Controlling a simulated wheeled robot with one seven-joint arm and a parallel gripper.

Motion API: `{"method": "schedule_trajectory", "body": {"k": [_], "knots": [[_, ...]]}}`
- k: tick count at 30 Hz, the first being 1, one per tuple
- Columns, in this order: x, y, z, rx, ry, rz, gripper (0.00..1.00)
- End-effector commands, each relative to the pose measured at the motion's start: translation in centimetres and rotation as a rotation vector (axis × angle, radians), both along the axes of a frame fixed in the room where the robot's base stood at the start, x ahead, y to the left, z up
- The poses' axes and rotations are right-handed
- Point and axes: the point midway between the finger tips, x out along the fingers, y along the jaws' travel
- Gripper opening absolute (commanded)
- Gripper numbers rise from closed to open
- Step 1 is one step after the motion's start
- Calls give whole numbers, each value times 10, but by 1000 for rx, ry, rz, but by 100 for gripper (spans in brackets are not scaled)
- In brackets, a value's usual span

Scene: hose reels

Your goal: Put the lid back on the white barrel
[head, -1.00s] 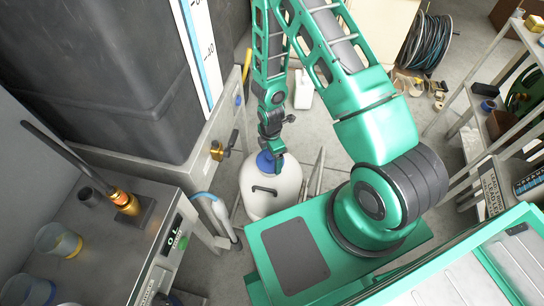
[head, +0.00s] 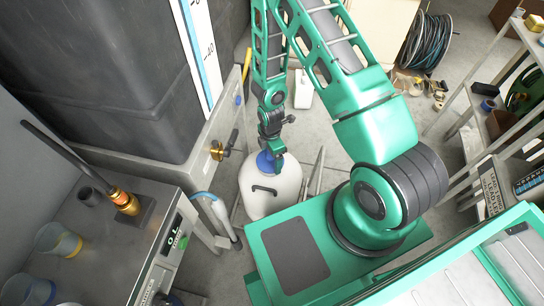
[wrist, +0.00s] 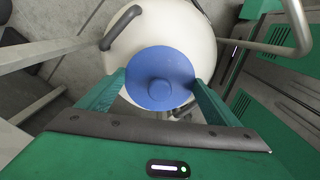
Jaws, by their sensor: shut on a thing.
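The white barrel (head: 272,194) stands on the floor beside my green base, with a dark handle on its side. The blue lid (head: 265,161) is at the barrel's top, under my gripper (head: 272,150). In the wrist view the round blue lid (wrist: 160,78) with its raised centre knob sits between my two green fingers (wrist: 160,98), which are shut on it. The white barrel (wrist: 185,32) shows behind the lid. The lid covers the barrel's mouth from view, so I cannot tell whether it is seated or just above.
A grey bench (head: 95,250) with a balance and jars is at the left. A large dark tank (head: 130,80) stands behind it. A shelf (head: 480,130) is at the right. A white jug (head: 303,90) and a hose reel (head: 427,42) are further back on the floor.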

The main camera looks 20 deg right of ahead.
Motion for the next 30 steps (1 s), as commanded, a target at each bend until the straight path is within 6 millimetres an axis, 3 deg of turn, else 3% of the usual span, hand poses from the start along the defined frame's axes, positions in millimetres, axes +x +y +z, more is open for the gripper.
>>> {"method": "schedule_trajectory", "body": {"k": [13,14,15,30], "knots": [[0,0,0,0,0,0,63],[0,0,0,0,0,0,90],[0,0,0,0,0,0,100],[1,0,5,0,-1,0,100]]}}
